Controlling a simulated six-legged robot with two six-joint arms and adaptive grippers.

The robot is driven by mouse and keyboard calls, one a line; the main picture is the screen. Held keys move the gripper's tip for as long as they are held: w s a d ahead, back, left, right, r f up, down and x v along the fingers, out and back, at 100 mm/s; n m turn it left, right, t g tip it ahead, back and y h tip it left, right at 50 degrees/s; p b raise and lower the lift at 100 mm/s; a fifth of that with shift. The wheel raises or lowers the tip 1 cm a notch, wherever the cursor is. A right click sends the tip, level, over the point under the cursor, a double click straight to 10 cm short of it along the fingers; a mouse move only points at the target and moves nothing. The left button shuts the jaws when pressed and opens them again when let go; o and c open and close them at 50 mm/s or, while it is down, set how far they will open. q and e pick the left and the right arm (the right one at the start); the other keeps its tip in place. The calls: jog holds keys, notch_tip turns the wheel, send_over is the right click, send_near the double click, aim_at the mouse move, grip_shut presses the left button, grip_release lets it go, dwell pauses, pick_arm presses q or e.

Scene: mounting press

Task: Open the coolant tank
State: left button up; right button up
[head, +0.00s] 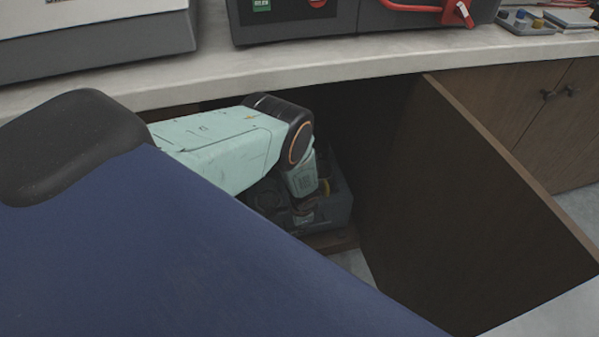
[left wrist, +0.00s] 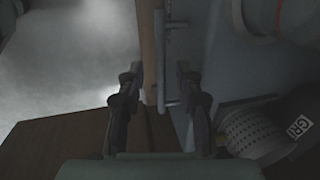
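The coolant tank appears to be the dark grey box (head: 338,208) low inside the open cabinet in the head view. My mint-green left arm reaches in from the left, its wrist pointing down over the box. The left gripper (head: 302,212) is small and dark there. In the left wrist view, the left gripper (left wrist: 158,70) has its two fingers apart. A slim metal bar handle (left wrist: 162,62) on a grey-blue surface (left wrist: 205,60) lies between or below them; contact cannot be told. My right gripper is not in view.
The open cabinet door (head: 470,200) stands right of the arm. The worktop (head: 330,68) overhangs the opening. Pale floor shows at left.

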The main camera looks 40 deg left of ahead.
pick_arm(q)
jog(key=shift+w+a+f+b, duration=0.15)
jog(key=shift+f+b, duration=0.5)
jog(key=shift+f, duration=0.25)
jog(key=shift+w+a+f+b, duration=0.15)
jog(key=shift+f+b, duration=0.5)
jog(key=shift+f, duration=0.25)
jog(key=shift+c, duration=0.5)
grip_shut()
